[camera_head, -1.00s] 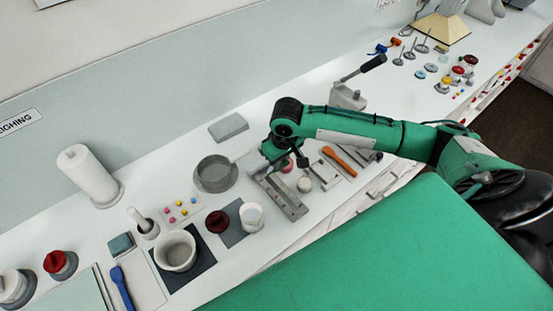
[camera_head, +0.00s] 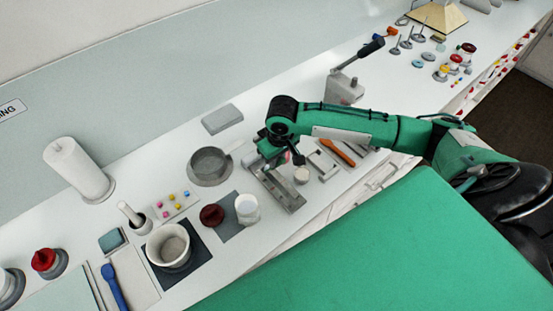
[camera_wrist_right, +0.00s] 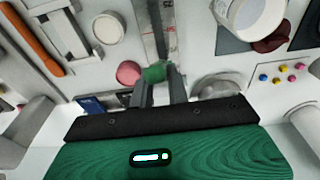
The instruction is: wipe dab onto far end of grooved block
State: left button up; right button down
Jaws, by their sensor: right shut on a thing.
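The grooved block (camera_head: 287,198) is a long grey metal bar lying on the white bench. It also shows in the right wrist view (camera_wrist_right: 163,20), running away from the fingers. My right gripper (camera_head: 282,163) hangs over its far end. In the wrist view the two dark fingers (camera_wrist_right: 158,84) are shut on a small green thing (camera_wrist_right: 155,73), right by the near end of the bar there. I cannot tell whether it touches the block, and no separate dab can be made out. My left gripper is not in view.
A round white-topped pot (camera_head: 302,175), a flat framed tool (camera_head: 323,164) and an orange spatula (camera_head: 338,153) lie right of the block. A steel pan (camera_head: 210,165), dark red lid (camera_head: 212,215) and white cup (camera_head: 247,208) stand left. A pink round thing (camera_wrist_right: 128,73) is beside the fingers.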

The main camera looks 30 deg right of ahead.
jog(key=shift+f, duration=0.6)
dwell(0.7)
dwell(0.7)
notch_tip(320, 180, up, 3)
jog(key=p, duration=0.3)
jog(key=shift+f, duration=0.2)
jog(key=shift+r+p, duration=0.7)
jog(key=shift+r, duration=1)
jog(key=shift+a, duration=0.1)
